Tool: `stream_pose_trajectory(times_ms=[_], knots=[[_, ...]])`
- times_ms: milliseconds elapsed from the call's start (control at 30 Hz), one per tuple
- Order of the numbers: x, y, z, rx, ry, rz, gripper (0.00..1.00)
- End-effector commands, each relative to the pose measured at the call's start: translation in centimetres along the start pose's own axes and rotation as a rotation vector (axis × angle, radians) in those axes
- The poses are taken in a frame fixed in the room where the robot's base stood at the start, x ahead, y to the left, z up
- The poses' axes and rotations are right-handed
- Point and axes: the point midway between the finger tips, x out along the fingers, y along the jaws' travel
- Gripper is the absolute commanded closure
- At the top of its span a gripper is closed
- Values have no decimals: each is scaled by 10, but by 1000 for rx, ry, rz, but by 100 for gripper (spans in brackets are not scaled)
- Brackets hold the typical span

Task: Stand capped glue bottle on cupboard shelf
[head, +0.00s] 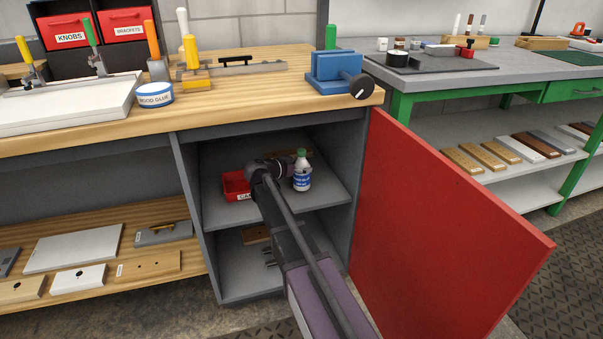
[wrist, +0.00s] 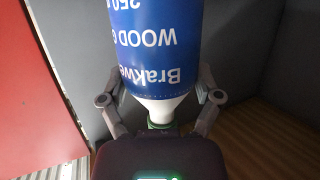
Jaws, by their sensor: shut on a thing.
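The glue bottle (head: 302,179) has a white body, a blue label and a green cap, and looks about upright inside the open grey cupboard. My gripper (head: 283,173) reaches in from the front and is shut on the bottle. In the wrist view, the gripper fingers (wrist: 158,90) lie on both sides of the bottle (wrist: 150,45), whose label reads upside down there. The bottle is over the upper cupboard shelf (head: 325,193); I cannot tell whether its base touches it. My gripper hides part of the shelf.
A red bin (head: 236,184) stands on the upper shelf, left of my gripper. A brown piece lies behind the bottle. The red cupboard door (head: 440,235) is swung open to the right. The wooden bench top (head: 225,95) lies above the cupboard. Shelf room shows right of the bottle.

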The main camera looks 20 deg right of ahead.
Motion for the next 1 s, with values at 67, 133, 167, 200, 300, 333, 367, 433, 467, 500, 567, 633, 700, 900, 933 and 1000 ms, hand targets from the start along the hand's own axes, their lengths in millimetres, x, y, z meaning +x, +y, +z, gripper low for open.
stream_pose_trajectory(times_ms=[67, 133, 167, 200, 300, 333, 367, 433, 467, 500, 567, 633, 700, 900, 933, 1000], knots=[[2, 0, 7, 0, 1, 0, 79], [3, 0, 9, 0, 1, 0, 79], [3, 0, 9, 0, 1, 0, 79], [3, 0, 9, 0, 1, 0, 79], [3, 0, 8, 0, 1, 0, 79], [3, 0, 8, 0, 1, 0, 79], [3, 0, 8, 0, 1, 0, 79], [3, 0, 8, 0, 1, 0, 79], [3, 0, 8, 0, 1, 0, 79], [3, 0, 8, 0, 1, 0, 79], [3, 0, 10, 0, 1, 0, 79], [4, 0, 12, 0, 1, 0, 79], [4, 0, 11, 0, 0, 0, 6], [4, 0, 11, 0, 0, 0, 0], [4, 0, 11, 0, 0, 0, 0], [4, 0, 11, 0, 0, 0, 0]])
